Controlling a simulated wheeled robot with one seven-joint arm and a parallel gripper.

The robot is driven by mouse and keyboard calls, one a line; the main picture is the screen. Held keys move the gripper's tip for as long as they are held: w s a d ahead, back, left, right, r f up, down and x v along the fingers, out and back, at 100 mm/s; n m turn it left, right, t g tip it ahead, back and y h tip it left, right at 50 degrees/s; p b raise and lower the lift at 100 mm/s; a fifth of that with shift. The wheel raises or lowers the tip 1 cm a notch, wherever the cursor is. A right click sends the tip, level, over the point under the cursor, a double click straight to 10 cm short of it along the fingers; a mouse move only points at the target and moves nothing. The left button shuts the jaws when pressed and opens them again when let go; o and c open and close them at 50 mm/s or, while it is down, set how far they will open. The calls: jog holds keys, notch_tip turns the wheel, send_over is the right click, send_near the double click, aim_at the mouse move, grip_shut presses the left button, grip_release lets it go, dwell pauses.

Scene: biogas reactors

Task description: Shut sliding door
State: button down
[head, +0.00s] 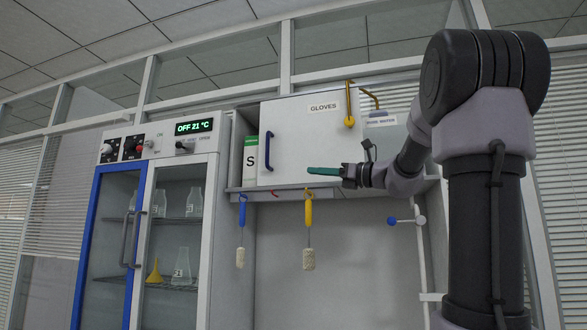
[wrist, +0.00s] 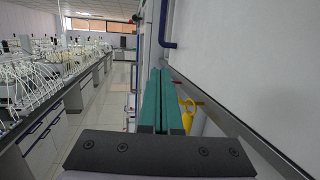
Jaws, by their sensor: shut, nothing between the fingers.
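The white sliding door (head: 305,135), labelled GLOVES, is on the wall cabinet in the head view. Its blue vertical handle (head: 268,151) is near its left edge. To the left of the door the cabinet is open, and a white and green box (head: 250,156) marked S shows there. My gripper (head: 311,170) is shut and empty, pointing left in front of the door's lower part, to the right of the handle. In the wrist view its green fingers (wrist: 160,78) lie together alongside the door's white face (wrist: 240,60). The blue handle (wrist: 166,25) is ahead of them, apart from the fingertips.
A yellow tap (head: 350,108) is at the upper right. A glass-door incubator (head: 165,230) stands at left. Benches with glassware (wrist: 50,75) line the aisle's left side.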

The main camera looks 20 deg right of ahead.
aim_at(269, 167)
jog(key=x, duration=1.4)
jog(key=shift+d+r, duration=0.1)
jog(key=shift+r, duration=0.05)
jog(key=w+a, duration=0.6)
jog(key=a, duration=0.4)
jog(key=shift+w+a, duration=0.2)
jog(key=shift+w, duration=0.15)
jog(key=shift+r, duration=0.2)
